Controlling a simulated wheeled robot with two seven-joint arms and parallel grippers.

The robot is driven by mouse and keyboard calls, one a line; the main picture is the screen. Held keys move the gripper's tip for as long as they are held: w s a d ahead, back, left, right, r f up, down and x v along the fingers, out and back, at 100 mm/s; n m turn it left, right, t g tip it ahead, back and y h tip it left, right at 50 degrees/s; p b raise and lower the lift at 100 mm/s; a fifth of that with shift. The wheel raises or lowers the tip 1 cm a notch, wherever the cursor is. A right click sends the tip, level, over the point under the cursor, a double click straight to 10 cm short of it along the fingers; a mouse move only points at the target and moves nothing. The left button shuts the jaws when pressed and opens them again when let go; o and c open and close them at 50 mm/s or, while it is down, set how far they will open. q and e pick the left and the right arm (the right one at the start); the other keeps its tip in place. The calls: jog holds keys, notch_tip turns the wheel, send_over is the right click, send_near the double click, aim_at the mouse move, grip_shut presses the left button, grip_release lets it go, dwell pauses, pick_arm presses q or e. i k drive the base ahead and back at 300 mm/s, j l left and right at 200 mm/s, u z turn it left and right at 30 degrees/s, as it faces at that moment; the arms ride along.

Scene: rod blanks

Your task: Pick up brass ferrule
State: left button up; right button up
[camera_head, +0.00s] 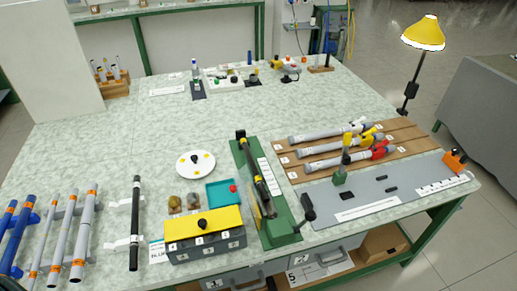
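The left one (174,203) and the right one (192,201) sit side by side behind the yellow-lidded box. One of them may be the brass ferrule, but they are too small to tell for sure. Neither of my grippers shows in the head view, and nothing is seen touching these pieces.
A grey box with a yellow lid (203,225) stands in front of the pieces, and a teal tray (222,192) to their right. A green fixture (278,212) stands further right. A white disc (195,164) lies behind. Rods (135,225) lie left. The table's middle is clear.

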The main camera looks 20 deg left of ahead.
aim_at(173, 202)
jog(key=u, duration=1.35)
